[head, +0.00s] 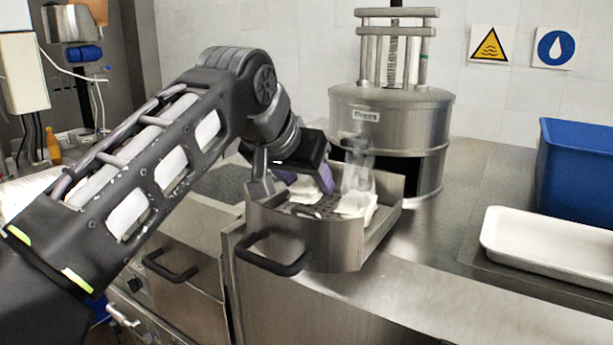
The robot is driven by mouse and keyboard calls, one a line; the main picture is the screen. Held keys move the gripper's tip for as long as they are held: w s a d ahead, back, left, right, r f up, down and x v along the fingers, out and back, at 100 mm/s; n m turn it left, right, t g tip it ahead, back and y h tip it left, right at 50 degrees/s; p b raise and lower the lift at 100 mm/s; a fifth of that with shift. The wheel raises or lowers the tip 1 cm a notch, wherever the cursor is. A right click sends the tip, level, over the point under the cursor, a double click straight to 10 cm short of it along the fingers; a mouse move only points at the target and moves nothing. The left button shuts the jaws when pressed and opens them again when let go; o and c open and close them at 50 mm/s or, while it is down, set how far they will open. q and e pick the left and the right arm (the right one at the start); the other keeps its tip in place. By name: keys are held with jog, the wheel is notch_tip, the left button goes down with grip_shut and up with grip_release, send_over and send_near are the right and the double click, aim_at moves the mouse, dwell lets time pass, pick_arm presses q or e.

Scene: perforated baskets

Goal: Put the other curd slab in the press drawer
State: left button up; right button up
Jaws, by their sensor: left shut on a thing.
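The press drawer (325,248), a steel box with a front handle and a perforated floor, is pulled out from the round steel press (392,118). One white curd slab (357,206) lies in the right part of the drawer. My left gripper (294,182) reaches down into the left part of the drawer, shut on another white curd slab (304,191). Its fingers partly hide this slab, and I cannot tell whether it touches the drawer floor. A purple patch shows beside the fingers. My right gripper is not in view.
An empty white tray (545,268) lies on the steel counter at the right, in front of a blue bin (578,175). A faint translucent haze hangs above the right slab. The counter between drawer and tray is clear.

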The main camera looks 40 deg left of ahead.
pick_arm(q)
jog(key=shift+f, duration=0.45)
jog(key=o, duration=1.6)
jog(key=shift+d, duration=0.1)
jog(key=shift+r, duration=0.15)
jog(key=shift+a+r+p, duration=0.25)
jog(key=shift+r+p, duration=0.75)
jog(key=shift+r, duration=0.25)
jog(key=shift+d+r+p, duration=0.1)
jog(key=shift+r+p, duration=0.8)
jog(key=shift+r, duration=1.75)
